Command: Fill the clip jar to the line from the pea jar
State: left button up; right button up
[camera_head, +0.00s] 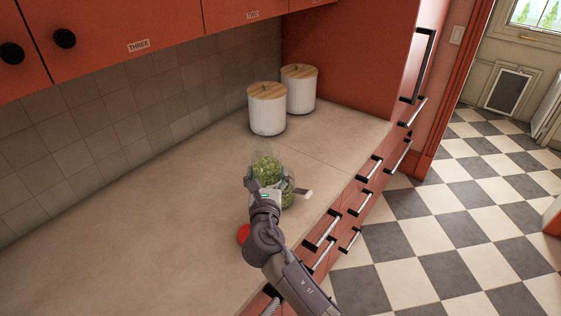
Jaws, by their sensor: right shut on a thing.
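A clear glass jar with green peas (266,167) is on the counter side just beyond my right gripper (267,190). My right gripper is shut on this jar, and its hand hides much of the lower part. More green shows behind clear glass at the right of the hand (288,194); I cannot tell whether this is a second jar, the clip jar. A small pale piece (303,192) sticks out to the right there. No fill line can be made out. My left gripper is out of view.
A red round thing (243,233), perhaps a lid, lies on the counter (130,225) left of my right forearm. Two white ribbed canisters with wooden lids (267,112) (300,92) stand at the back. The counter's left side is clear. Drawer handles line the front edge.

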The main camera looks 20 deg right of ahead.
jog(key=w+a+r, duration=0.1)
jog(key=w, duration=0.1)
jog(key=w+a+r, duration=0.1)
jog(key=w+r, duration=0.1)
jog(key=shift+a, duration=0.15)
jog(key=shift+w, duration=0.15)
jog(key=shift+w+d+f+m+g+y+p, duration=0.15)
jog(key=shift+w+d+f+m+g, duration=0.1)
jog(key=shift+d+f, duration=0.25)
jog(key=shift+w+d+f+m+g+y+p, duration=0.15)
jog(key=shift+w+d+f+m+g, duration=0.1)
jog(key=shift+d+f, duration=0.25)
